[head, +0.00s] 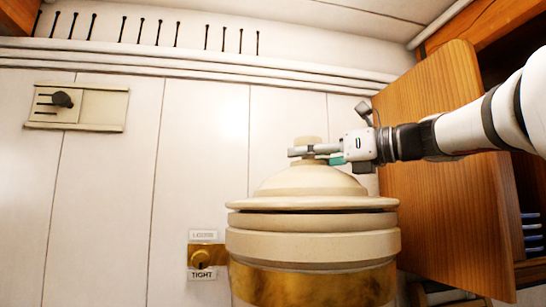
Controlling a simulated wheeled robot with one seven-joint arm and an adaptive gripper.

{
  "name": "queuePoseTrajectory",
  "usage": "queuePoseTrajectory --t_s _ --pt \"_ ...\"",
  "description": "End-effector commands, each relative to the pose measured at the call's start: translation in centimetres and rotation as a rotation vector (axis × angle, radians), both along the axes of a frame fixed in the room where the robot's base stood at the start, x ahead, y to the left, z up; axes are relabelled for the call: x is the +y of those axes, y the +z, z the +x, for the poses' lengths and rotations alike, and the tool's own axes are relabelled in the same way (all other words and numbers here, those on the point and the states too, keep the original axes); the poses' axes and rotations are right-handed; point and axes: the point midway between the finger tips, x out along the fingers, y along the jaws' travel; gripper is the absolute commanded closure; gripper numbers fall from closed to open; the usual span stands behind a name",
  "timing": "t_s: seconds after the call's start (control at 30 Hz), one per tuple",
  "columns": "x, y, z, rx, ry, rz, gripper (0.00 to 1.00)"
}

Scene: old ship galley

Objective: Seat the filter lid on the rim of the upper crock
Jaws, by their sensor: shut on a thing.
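The filter lid (308,181) is a cream, stepped dome with a wide flat brim and a knob (308,141) on top. My gripper (305,152) comes in from the right and is shut on the knob. The lid is over the upper crock (312,247), a cream vessel with a broad brass band (315,285). A thin dark line shows between the lid's brim and the crock's rim, wider toward the right. I cannot tell whether the two touch at the left. The crock's lower part is cut off by the frame.
A wooden cabinet door (430,170) stands open close behind and right of the crock, beside my arm. A brass fitting with a "TIGHT" label (202,257) is on the white wall at left. A switch plate (78,107) and pipes (200,70) are higher up.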

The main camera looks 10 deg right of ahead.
Motion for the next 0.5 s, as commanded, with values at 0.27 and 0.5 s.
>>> queuePoseTrajectory --t_s 0.27,0.5 --pt "0.04 -0.12 -0.14 -0.006 0.0 0.001 1.0" --pt "0.06 -0.57 -0.13 -0.005 0.001 0.001 1.0"
